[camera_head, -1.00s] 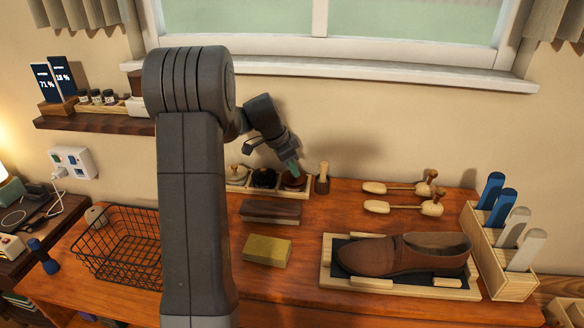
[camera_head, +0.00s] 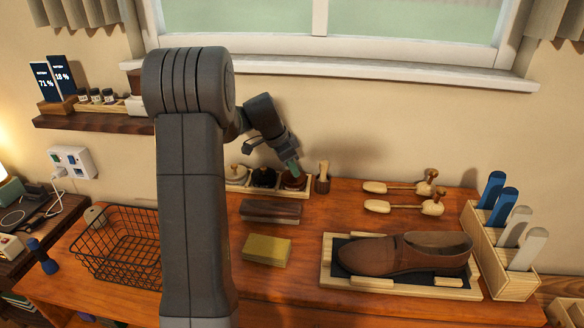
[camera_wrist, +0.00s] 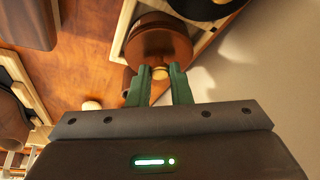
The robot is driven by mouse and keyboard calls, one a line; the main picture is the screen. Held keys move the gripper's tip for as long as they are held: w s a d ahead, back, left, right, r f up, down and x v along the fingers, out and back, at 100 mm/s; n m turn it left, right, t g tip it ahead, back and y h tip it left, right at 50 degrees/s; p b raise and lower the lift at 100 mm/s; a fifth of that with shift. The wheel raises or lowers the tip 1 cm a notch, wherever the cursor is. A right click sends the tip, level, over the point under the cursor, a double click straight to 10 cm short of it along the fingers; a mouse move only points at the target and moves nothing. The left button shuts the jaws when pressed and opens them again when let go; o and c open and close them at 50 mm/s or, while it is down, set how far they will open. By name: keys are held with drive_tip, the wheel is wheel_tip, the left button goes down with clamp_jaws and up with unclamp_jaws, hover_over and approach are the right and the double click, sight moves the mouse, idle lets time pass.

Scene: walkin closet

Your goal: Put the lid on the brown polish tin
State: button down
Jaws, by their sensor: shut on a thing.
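My gripper (camera_wrist: 160,76) has its green fingertips shut on the small brass knob of the brown lid (camera_wrist: 158,46). In the head view my gripper (camera_head: 291,167) points down over the right-hand compartment of a light wooden tray (camera_head: 308,189). The brown lid (camera_head: 294,182) shows there just under the fingertips. It lies over the brown polish tin's place, and the tin itself is mostly hidden under it. I cannot tell whether the lid touches the tin's rim. A black tin (camera_head: 264,178) and a pale tin (camera_head: 237,175) stand in the other compartments to the left.
A wooden-handled brush (camera_head: 323,177) stands close right of the tray. A dark brush (camera_head: 270,211) and a yellow block (camera_head: 267,250) lie in front. A brown shoe (camera_head: 405,253) rests on a board at right. A wire basket (camera_head: 118,245) stands left. The wall is close behind.

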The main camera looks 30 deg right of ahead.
drive_tip(key=c, duration=1.2)
unclamp_jaws()
drive_tip(key=shift+c, duration=0.2)
drive_tip(key=shift+o, duration=0.5)
drive_tip(key=o, duration=0.4)
drive_tip(key=shift+r+p, duration=2.05)
drive_tip(key=shift+r, duration=1.5)
